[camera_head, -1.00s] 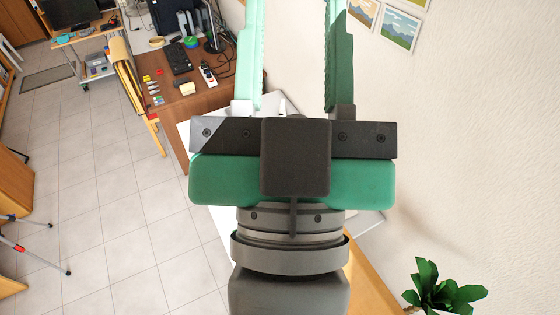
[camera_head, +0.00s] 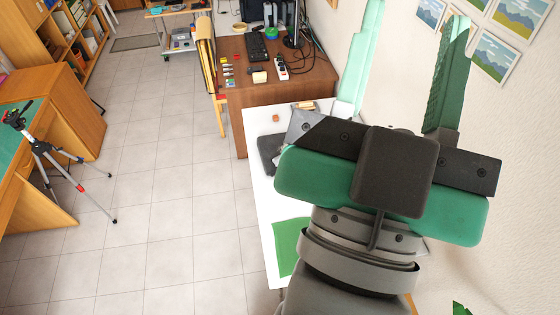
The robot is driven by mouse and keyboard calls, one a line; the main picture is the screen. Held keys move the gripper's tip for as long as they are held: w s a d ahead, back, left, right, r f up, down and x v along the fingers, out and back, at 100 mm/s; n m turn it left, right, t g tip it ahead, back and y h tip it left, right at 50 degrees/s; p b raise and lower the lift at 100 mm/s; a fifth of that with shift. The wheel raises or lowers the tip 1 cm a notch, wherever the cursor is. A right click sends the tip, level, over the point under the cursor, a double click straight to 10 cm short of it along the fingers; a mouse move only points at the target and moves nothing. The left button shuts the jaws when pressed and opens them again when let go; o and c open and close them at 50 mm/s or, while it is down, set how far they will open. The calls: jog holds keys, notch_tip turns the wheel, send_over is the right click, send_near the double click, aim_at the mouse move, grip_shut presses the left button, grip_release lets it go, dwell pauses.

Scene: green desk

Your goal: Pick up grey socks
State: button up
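My gripper (camera_head: 410,65) is in the upper right of the head view. Its two green fingers stand well apart, with only the wall seen between them, so it is open and empty. I cannot make out any grey socks. A dark grey item (camera_head: 269,155) lies on the white table (camera_head: 262,205), partly hidden by my gripper; I cannot tell what it is. A green-topped desk (camera_head: 14,122) shows at the left edge, far from my gripper.
A tripod (camera_head: 55,170) stands on the floor by the green-topped desk. A brown desk (camera_head: 300,91) with a keyboard (camera_head: 257,47) and power strip (camera_head: 281,68) stands behind the white table. A green sheet (camera_head: 288,246) lies on the white table. The tiled floor at centre left is open.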

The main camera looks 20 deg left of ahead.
jog(key=shift+o, duration=0.4)
jog(key=o, duration=1)
